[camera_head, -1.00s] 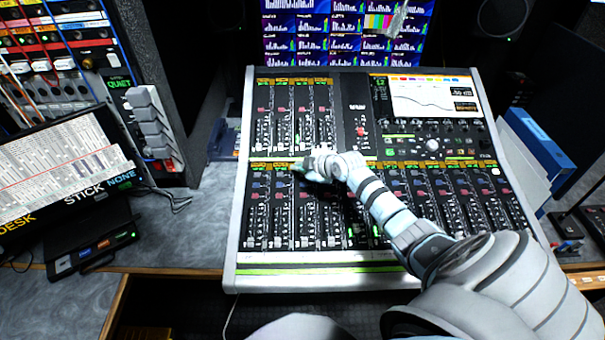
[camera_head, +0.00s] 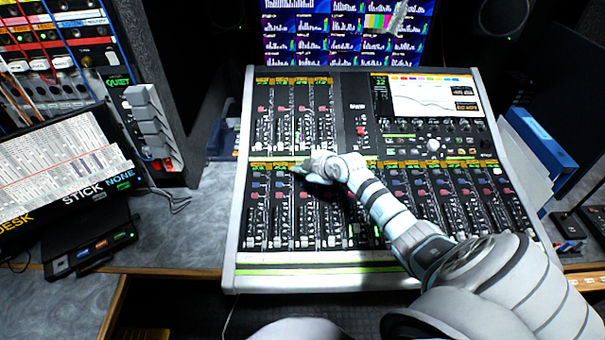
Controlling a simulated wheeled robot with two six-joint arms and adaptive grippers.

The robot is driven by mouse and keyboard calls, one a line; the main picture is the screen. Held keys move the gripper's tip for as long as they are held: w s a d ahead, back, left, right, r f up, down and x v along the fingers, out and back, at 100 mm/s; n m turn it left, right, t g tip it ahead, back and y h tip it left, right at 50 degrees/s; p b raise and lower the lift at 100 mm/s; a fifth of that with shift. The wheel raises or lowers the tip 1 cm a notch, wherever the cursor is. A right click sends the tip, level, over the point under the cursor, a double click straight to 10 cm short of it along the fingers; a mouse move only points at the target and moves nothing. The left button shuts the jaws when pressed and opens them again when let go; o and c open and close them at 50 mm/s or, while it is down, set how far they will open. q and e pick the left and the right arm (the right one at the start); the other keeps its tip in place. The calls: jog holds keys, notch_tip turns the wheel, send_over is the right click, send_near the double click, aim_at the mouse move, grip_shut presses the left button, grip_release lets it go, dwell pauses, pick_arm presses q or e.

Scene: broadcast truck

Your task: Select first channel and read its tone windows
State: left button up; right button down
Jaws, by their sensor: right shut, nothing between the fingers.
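The mixing console (camera_head: 231,215) stands in the middle of the view, with two banks of channel strips. The upper bank (camera_head: 290,115) is at the upper left of the console, and the lower bank (camera_head: 395,205) runs across its full width. My right gripper (camera_head: 297,170) is shut and empty. It is over the top row of the lower bank, left of the console's middle; I cannot tell whether it touches a key. The tone display (camera_head: 425,97) at the upper right shows a dark curve on white and small dark readout windows. My left gripper is not in view.
A monitor wall (camera_head: 330,35) with level graphs is behind the console. A patch rack (camera_head: 50,50), a QUIET sign (camera_head: 118,82) and a tilted label board (camera_head: 60,165) are at left. Blue binders (camera_head: 548,145) stand at right. The grey desk (camera_head: 195,225) left of the console is mostly clear.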

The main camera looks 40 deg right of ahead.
jog(key=shift+f+b, duration=0.35)
jog(key=shift+f, duration=0.05)
jog(key=shift+r, duration=0.15)
dwell(0.5)
jog(key=shift+r+p, duration=0.7)
jog(key=shift+p, duration=0.15)
jog(key=shift+r, duration=0.1)
jog(key=r+p, duration=0.5)
jog(key=shift+s+a, duration=0.25)
jog(key=shift+s, duration=0.05)
jog(key=shift+f, duration=0.15)
